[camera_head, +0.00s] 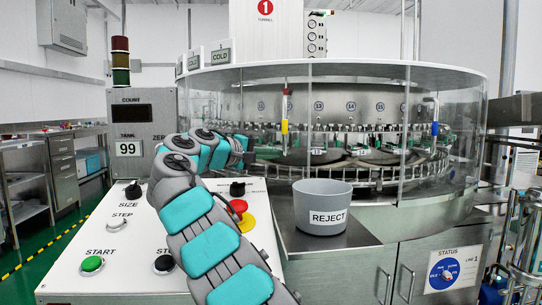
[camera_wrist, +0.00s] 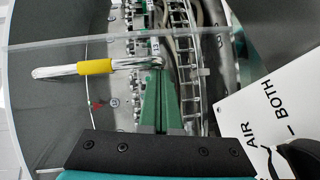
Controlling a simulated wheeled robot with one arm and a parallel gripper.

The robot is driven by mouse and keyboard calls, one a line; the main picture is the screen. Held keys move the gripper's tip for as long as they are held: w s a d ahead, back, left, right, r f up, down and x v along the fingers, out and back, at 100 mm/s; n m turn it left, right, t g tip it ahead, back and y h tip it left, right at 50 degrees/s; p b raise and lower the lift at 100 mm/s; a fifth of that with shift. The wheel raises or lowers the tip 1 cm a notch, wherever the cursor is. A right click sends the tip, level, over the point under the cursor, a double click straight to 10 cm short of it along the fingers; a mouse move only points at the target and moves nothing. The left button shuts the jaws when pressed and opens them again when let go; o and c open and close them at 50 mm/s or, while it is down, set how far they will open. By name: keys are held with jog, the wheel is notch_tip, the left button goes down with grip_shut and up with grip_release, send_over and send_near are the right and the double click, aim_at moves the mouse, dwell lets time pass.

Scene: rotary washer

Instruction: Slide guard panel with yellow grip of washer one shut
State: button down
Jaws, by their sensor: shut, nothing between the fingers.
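The rotary washer (camera_head: 330,72) has clear curved guard panels. A metal bar handle with a yellow grip (camera_head: 285,127) stands upright on its front left in the head view. In the wrist view the yellow grip (camera_wrist: 95,67) and its bar lie across the left half. My gripper (camera_wrist: 158,75) has its green fingers together and empty. Their tips appear close to the bar's right end; I cannot tell whether they touch it. In the head view my arm reaches toward the washer's left side, and the fingers cannot be made out. How far the panel stands open is unclear.
A second handle with a blue grip (camera_head: 434,128) is on the washer's right. A grey REJECT bin (camera_head: 322,207) stands on the ledge in front. The control panel (camera_head: 115,245), with a red stop button (camera_head: 238,208), lies under my arm.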

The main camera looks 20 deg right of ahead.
jog(key=s+d+n+t+y, duration=0.1)
jog(key=s+d+n+t, duration=0.1)
jog(key=s+d, duration=0.6)
jog(key=s+d+n+t+y, duration=0.1)
jog(key=s+d, duration=0.7)
jog(key=d, duration=0.8)
jog(key=shift+s+d+f+n+t, duration=0.2)
jog(key=shift+n+t, duration=0.3)
jog(key=shift+t, duration=0.6)
jog(key=shift+a+y, duration=0.15)
jog(key=shift+y, duration=0.15)
jog(key=s+a+r, duration=0.1)
jog(key=s+a, duration=0.1)
jog(key=a, duration=0.4)
jog(key=s+a+r, duration=0.2)
jog(key=a, duration=0.5)
